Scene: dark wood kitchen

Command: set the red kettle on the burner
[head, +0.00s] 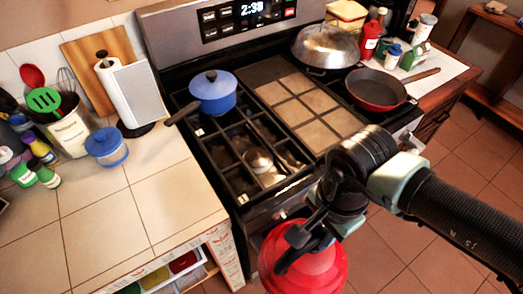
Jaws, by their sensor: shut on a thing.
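The red kettle (308,266) hangs in front of the stove, low in the head view. My gripper (300,238) is shut on it near its top, and my fingers and wrist hide part of it. Its handle and spout cannot be made out clearly. The stove (237,150) stands behind the kettle. Its front left burner (257,161) is bare, with black grates around it. The kettle is apart from the grates, on the near side of the stove front.
A blue pot (213,91) sits on the back left burner, its handle pointing left. A domed lid (325,46) and a red pan (376,89) are on the stove's right side. The tiled counter (130,215) at left has free room near its front.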

